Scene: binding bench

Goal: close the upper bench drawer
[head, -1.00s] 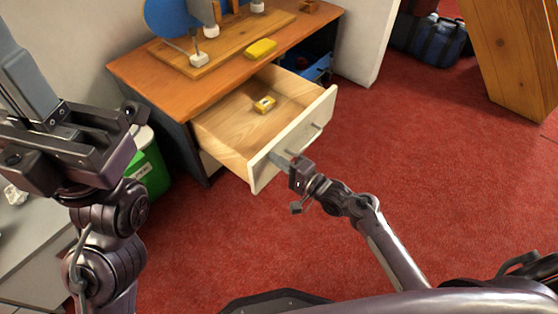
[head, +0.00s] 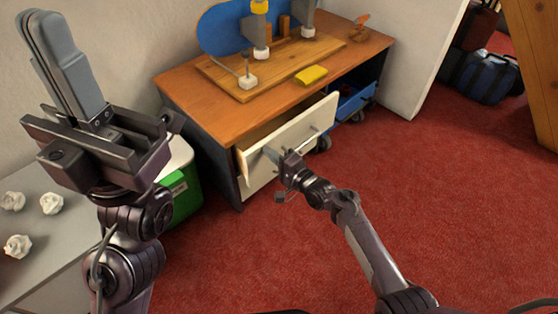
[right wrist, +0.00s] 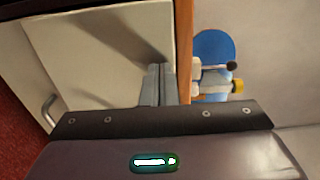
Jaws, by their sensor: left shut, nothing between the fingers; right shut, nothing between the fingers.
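The upper bench drawer has a cream front (head: 300,128) and stands out a little from the wooden bench (head: 205,90). A narrow dark gap shows above its front. My right gripper (head: 270,154) is shut and empty, with its fingertips at the left part of the drawer front, seemingly touching it. In the right wrist view the shut fingers (right wrist: 159,84) reach the cream front (right wrist: 85,50), and its bar handle (right wrist: 48,112) is to their left. My left gripper (head: 66,62) is shut and empty, raised at the left, away from the bench.
A green bin (head: 183,190) stands left of the bench. A blue crate (head: 353,103) is at its right. Red carpet (head: 430,190) in front is clear.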

